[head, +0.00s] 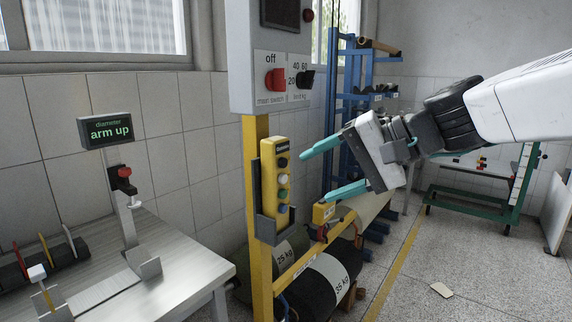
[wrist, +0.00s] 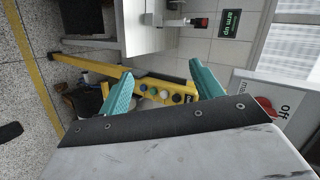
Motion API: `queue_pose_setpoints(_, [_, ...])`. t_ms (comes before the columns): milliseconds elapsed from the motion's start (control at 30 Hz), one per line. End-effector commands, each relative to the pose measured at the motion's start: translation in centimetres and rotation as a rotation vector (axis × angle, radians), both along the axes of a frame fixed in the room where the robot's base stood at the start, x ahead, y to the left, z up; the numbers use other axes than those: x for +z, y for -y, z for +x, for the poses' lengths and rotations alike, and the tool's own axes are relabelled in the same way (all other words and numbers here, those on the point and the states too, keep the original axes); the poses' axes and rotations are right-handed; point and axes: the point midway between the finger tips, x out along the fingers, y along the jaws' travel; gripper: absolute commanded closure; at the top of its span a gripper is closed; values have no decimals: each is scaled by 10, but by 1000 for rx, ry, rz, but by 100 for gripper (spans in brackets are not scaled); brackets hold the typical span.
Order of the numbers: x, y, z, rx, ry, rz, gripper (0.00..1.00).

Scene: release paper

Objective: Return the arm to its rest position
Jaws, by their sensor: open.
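My gripper (head: 332,168) is open, with its two teal fingers apart and nothing between them. In the head view it hangs in the air at the right of the yellow post, pointing left, with my white arm reaching in from the right. In the wrist view, my gripper (wrist: 160,80) faces a yellow button box (head: 276,185) with several coloured buttons. The box (wrist: 150,91) shows between and beyond the fingertips, apart from them as far as I can tell.
A grey control panel (head: 240,60) with a red switch (head: 275,79) tops the yellow post (head: 258,270). A blue rack (head: 352,110) stands behind my gripper. Labelled rolls (head: 335,275) lie low. A table (head: 190,265) with an "arm up" display (head: 105,130) is at left. Floor at right is mostly clear.

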Motion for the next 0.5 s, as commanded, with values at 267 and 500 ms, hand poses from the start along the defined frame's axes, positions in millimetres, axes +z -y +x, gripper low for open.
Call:
queue_pose_setpoints(267, [-115,99,-126,180,-146,-614,35])
queue_pose_setpoints(500, [-154,182,-194,219,-198,-995,35])
